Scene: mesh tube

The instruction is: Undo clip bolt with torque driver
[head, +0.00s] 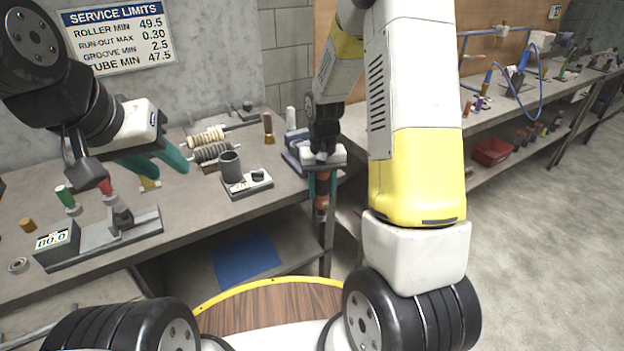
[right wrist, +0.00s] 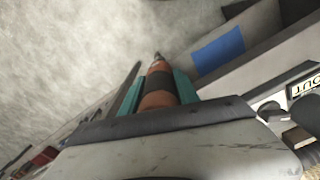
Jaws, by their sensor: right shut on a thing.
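My right gripper (head: 322,187) points down at the front edge of the bench, with its teal fingers shut on an orange and black banded driver (head: 322,202). In the right wrist view the driver (right wrist: 158,92) sits between the teal fingers (right wrist: 160,88), its narrow tip pointing away from the gripper. My left gripper (head: 155,165) hangs over the left part of the bench, its teal fingers apart and nothing seen between them. I cannot make out the clip bolt in either view.
The bench (head: 195,215) carries a grey cup on a small base (head: 247,186), ribbed rollers (head: 210,150), and a gauge stand (head: 125,232) with a digital readout. A blue mat (head: 245,258) lies on the lower shelf. A second bench (head: 480,125) with tools runs right. Floor is free at right.

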